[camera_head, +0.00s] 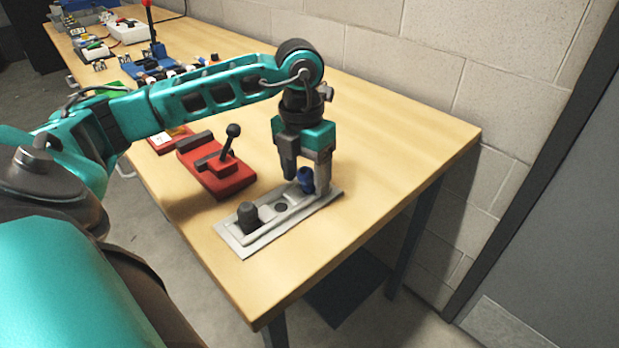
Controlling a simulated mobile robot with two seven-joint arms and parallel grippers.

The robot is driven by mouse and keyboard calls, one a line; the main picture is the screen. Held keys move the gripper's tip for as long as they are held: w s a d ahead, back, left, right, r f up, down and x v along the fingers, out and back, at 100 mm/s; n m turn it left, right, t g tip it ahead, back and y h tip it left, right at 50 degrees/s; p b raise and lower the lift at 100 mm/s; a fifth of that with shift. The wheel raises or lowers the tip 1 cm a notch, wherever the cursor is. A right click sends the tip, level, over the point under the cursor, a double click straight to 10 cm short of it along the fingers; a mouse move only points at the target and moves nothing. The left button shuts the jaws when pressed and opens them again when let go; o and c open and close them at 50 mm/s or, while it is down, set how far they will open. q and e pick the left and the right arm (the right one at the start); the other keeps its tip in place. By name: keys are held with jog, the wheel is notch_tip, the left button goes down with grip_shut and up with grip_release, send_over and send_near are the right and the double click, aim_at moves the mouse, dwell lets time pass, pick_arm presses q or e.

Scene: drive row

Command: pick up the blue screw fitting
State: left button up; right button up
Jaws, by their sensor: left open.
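The blue screw fitting (306,179) stands at the far right end of a light grey plate (250,250) on the wooden table. A dark grey fitting (248,215) stands at the plate's near left end, and a dark hole shows between them. My left gripper (306,182) points down over the plate's right end. Its fingers are apart, one on each side of the blue fitting in this view. I cannot tell whether they touch it. My right gripper is not in view.
A red device with a black lever (218,172) stands left of the plate, under my left arm. Blue and red parts (155,68) crowd the table's far left. A block wall (420,70) runs behind. The table's right part (400,140) is clear.

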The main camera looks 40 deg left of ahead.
pick_arm(q)
jog(key=c, duration=0.8)
grip_shut()
